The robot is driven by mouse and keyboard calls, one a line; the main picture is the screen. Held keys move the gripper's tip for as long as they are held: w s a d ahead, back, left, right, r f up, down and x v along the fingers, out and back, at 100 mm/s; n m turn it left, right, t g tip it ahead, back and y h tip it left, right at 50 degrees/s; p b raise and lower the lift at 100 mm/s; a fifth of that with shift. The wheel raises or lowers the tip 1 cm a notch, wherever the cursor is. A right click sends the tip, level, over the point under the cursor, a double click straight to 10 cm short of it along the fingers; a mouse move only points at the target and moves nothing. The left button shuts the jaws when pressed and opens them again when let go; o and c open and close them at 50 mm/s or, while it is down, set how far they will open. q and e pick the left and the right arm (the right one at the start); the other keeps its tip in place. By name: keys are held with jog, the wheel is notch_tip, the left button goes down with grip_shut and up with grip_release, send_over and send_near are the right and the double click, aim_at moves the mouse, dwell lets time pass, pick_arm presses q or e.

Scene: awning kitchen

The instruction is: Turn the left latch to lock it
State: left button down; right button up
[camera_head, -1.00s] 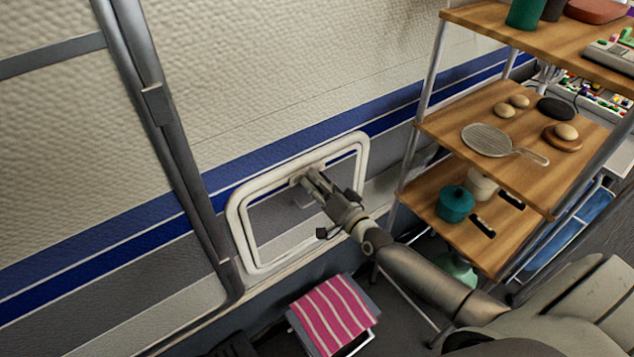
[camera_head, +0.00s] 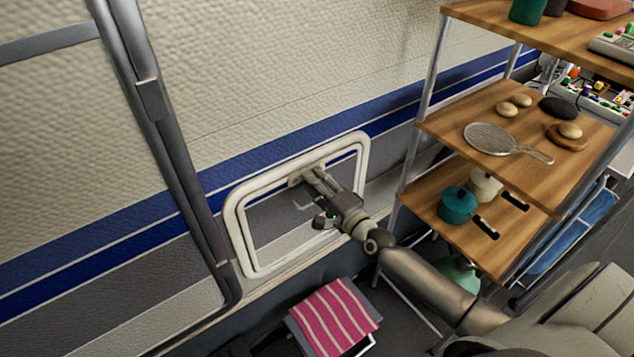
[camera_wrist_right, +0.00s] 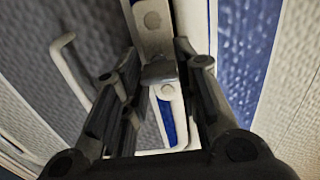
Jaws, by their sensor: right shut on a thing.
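A white-framed hatch (camera_head: 236,222) is set in the trailer wall in the head view. A latch sits at its upper edge; in the wrist view it shows as a grey knob (camera_wrist_right: 159,73) on a pale plate (camera_wrist_right: 153,25). My right gripper (camera_head: 314,178) reaches the hatch's top edge. In the wrist view its fingers (camera_wrist_right: 158,80) stand on both sides of the knob and are shut on it. The fingers hide much of the latch in the head view, and its exact turn is hard to tell. My left gripper is not in view.
A wooden shelf rack (camera_head: 470,225) stands close on the right. A stool with a pink striped cloth (camera_head: 333,315) is below the hatch. A dark awning pole (camera_head: 165,130) runs down the wall on the left.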

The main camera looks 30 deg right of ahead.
jog(key=shift+a+r, duration=0.1)
jog(key=shift+a, duration=0.05)
grip_shut()
jog(key=shift+c, duration=0.2)
grip_release()
jog(key=shift+o, duration=1.1)
jog(key=shift+s+a, duration=0.1)
jog(key=o, duration=0.9)
jog(key=shift+c, duration=0.2)
jog(key=s+d, duration=0.2)
jog(key=s, duration=0.9)
jog(key=shift+s, duration=0.4)
